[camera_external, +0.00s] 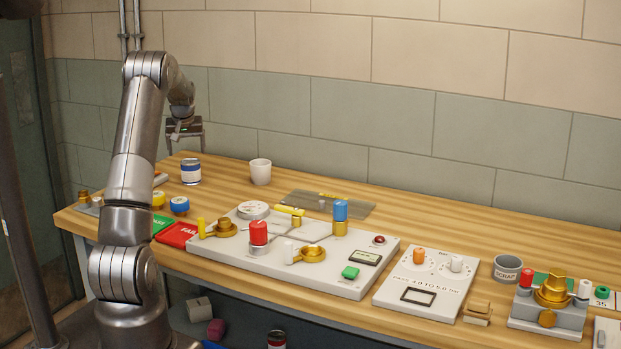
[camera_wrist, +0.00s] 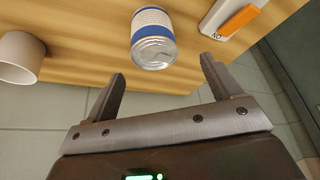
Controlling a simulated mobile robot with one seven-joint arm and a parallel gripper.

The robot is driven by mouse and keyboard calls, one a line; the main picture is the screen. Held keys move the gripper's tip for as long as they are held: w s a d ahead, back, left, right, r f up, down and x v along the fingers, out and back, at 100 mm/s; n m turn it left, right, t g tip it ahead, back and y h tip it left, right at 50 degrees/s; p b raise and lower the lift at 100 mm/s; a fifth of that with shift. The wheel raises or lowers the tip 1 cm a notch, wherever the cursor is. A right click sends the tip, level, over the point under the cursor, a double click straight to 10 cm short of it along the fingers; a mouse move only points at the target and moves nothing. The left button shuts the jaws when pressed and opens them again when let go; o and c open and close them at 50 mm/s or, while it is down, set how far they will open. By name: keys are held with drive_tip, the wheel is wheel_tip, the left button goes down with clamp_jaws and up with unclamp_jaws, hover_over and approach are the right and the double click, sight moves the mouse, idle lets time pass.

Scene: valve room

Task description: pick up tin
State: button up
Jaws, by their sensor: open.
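The tin (camera_external: 190,172) is a small can with a white label, a blue band and a silver end. It stands upright at the back left of the wooden bench, and in the wrist view (camera_wrist: 152,36) it lies just beyond the fingertips, slightly left of centre between them. My gripper (camera_external: 186,149) is open and empty, above and close to the tin. Both fingers show in the wrist view (camera_wrist: 163,70), apart from the tin. Nothing hides the tin.
A white mug (camera_external: 260,173) stands right of the tin. Blue and yellow round pieces (camera_external: 179,205) and a red FAIL pad (camera_external: 178,235) are in front. A valve panel (camera_external: 340,269) fills mid-bench. The wall (camera_external: 330,105) runs close behind. Another can (camera_external: 277,340) sits below the bench.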

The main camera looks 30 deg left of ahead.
sight(190, 162)
drive_tip(key=x, duration=0.5)
drive_tip(key=d+x, duration=0.1)
drive_tip(key=x, duration=0.2)
drive_tip(key=shift+w+a+f, duration=0.15)
drive_tip(key=shift+w+f, duration=0.05)
drive_tip(key=shift+f, duration=0.2)
drive_tip(key=c, duration=1.2)
drive_tip(key=shift+r, duration=0.1)
